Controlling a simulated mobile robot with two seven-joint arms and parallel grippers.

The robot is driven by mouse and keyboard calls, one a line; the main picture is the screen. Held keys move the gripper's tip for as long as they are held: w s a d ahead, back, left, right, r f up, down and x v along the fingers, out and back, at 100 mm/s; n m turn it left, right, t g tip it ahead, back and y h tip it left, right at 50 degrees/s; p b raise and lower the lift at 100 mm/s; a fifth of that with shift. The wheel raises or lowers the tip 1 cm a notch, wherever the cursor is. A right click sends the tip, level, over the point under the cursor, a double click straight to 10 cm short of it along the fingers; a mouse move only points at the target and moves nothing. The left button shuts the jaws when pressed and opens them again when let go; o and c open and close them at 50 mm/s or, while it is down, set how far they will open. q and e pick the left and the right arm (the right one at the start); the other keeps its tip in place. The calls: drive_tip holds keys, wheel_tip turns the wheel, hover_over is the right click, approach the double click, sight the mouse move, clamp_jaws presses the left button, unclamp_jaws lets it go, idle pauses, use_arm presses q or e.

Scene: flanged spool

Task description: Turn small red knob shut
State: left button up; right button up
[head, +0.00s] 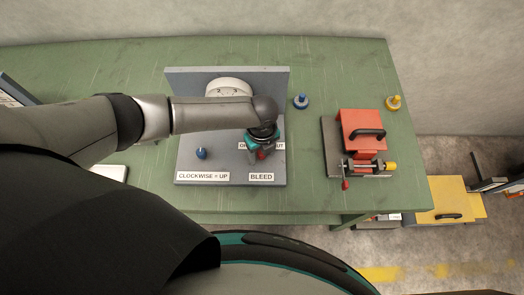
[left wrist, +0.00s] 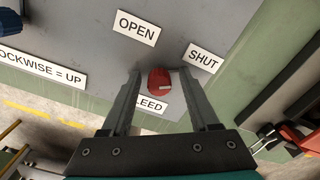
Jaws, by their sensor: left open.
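The small red knob (head: 261,155) sits on the grey panel (head: 220,170) just above the BLEED label (head: 261,177). My left gripper (head: 259,150) is over it and partly hides it in the head view. In the left wrist view the red knob (left wrist: 160,81) lies between the two open fingers of my left gripper (left wrist: 163,85), nearer the left finger; I cannot tell whether either touches it. A pale mark on the knob points right. The OPEN label (left wrist: 138,27) and SHUT label (left wrist: 202,58) are beyond it. My right gripper is not in view.
A blue knob (head: 201,153) and a white dial (head: 228,88) are on the panel's left and back. Blue (head: 300,101) and yellow (head: 394,102) knobs stand on the green table (head: 330,70).

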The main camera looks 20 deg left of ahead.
use_arm(q)
wheel_tip(320, 180, up, 15)
drive_tip(key=p, duration=0.1)
drive_tip(key=shift+r, duration=0.15)
idle(0.5)
idle(0.4)
